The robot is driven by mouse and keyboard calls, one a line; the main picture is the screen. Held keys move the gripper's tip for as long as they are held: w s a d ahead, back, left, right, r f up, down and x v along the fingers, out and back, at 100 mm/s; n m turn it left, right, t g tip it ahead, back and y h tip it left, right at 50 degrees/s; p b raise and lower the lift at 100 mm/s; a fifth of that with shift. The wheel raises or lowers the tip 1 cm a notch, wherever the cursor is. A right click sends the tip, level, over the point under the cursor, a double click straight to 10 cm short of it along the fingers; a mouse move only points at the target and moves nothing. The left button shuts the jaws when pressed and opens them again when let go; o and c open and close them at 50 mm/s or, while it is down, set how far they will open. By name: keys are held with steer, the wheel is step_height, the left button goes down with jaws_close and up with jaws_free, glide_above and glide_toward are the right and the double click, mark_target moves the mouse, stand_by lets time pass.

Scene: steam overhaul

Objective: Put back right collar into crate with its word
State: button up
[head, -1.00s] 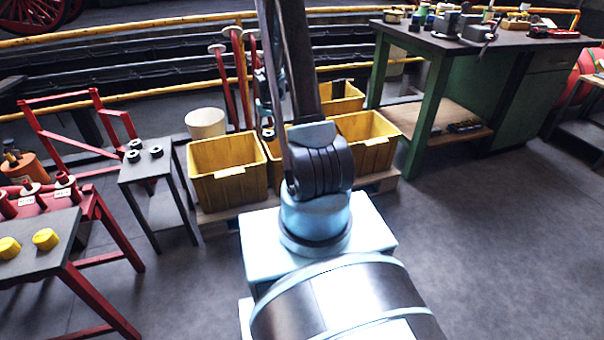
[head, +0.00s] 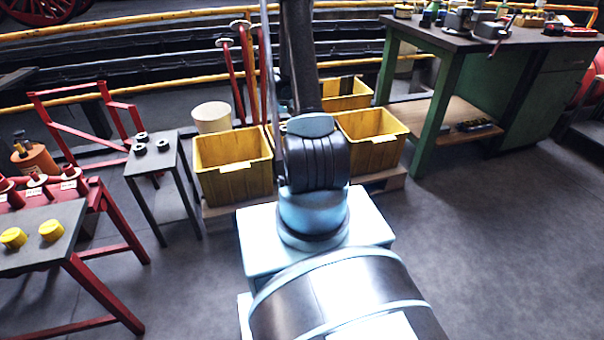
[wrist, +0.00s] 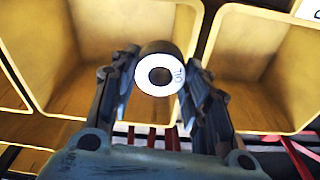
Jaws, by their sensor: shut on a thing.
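In the wrist view my gripper (wrist: 160,72) is shut on a dark round collar (wrist: 143,78). The collar has a white ring face with small lettering that I cannot read for certain, and a hole in the middle. It hangs above yellow crates: one crate (wrist: 55,108) behind and to its left, another (wrist: 275,128) to its right. In the head view a yellow crate (head: 233,183) stands left of my arm and another (head: 372,150) right of it. A third (head: 345,100) is farther back, and one is mostly hidden behind my arm. My gripper is hidden there.
A small grey table (head: 155,163) holds several dark rings. A red-legged bench (head: 45,245) with two yellow parts stands at left. A white bin (head: 212,118) and red levers (head: 240,75) are behind the crates. A green workbench (head: 440,105) stands at right. The right floor is clear.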

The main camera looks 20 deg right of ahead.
steer(key=w+d+f+m, duration=0.2)
steer(key=w+d+f, duration=0.2)
steer(key=d+f, duration=0.65)
steer(key=w+d+f+m, duration=0.1)
steer(key=w+d+f, duration=0.3)
steer(key=d+f, duration=0.6)
steer(key=shift+s+d+f, duration=0.1)
steer(key=shift+d+f, duration=0.05)
steer(key=shift+f, duration=1.4)
steer(key=shift+w+d+f, duration=0.1)
steer(key=shift+d+f, duration=0.1)
steer(key=shift+f, duration=1.3)
steer(key=shift+s+d+f, duration=0.1)
steer(key=shift+d+f, duration=0.05)
steer(key=shift+f, duration=1.4)
steer(key=shift+f, duration=0.55)
steer(key=o, duration=1.4)
steer(key=shift+o, duration=0.2)
steer(key=shift+r, duration=0.1)
